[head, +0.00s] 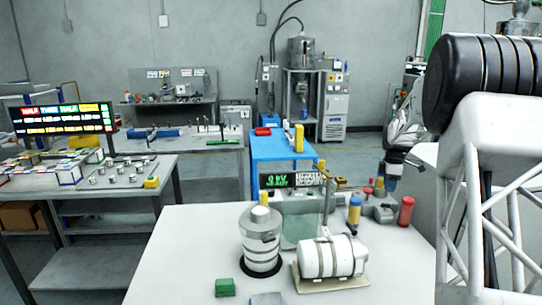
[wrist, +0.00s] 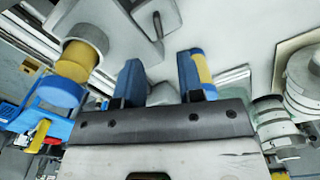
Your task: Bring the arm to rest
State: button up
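My gripper (head: 391,180) hangs at the right of the head view, above the back right part of the white table (head: 190,250). Its blue fingers also show in the wrist view (wrist: 161,80), spread apart with a clear gap between them and nothing visibly held. A blue and yellow piece (wrist: 203,68) shows right beside the right finger in that view; I cannot tell whether it touches. The task names no object other than the arm.
An upright white canister (head: 261,244) and a lying one (head: 332,257) stand on the table. A green block (head: 225,287) is near the front. A red cylinder (head: 406,211) and a yellow-blue cylinder (head: 354,215) stand near small fixtures below my gripper. The table's left part is clear.

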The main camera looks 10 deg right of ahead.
jog(key=s+a+r+m, duration=0.2)
jog(key=s+a+r, duration=0.2)
jog(key=s+a, duration=0.35)
jog(key=s+a+r+m+t, duration=0.1)
jog(key=s+a+r+m, duration=0.1)
jog(key=s+a+r, duration=0.4)
jog(key=s+a+r+m, duration=0.2)
jog(key=s+a+r, duration=0.1)
jog(key=s+a, duration=0.6)
jog(key=s+a+f+m, duration=0.2)
jog(key=s+a, duration=0.2)
jog(key=s, duration=0.6)
jog(key=s+a+f+m+t, duration=0.1)
jog(key=s+a, duration=0.4)
jog(key=s, duration=0.5)
jog(key=s+a+f+m, duration=0.2)
jog(key=s+a+m, duration=0.2)
jog(key=s, duration=0.6)
jog(key=shift+s+a+f+m+t, duration=0.3)
jog(key=shift+a+f+m, duration=0.1)
jog(key=shift+a, duration=0.3)
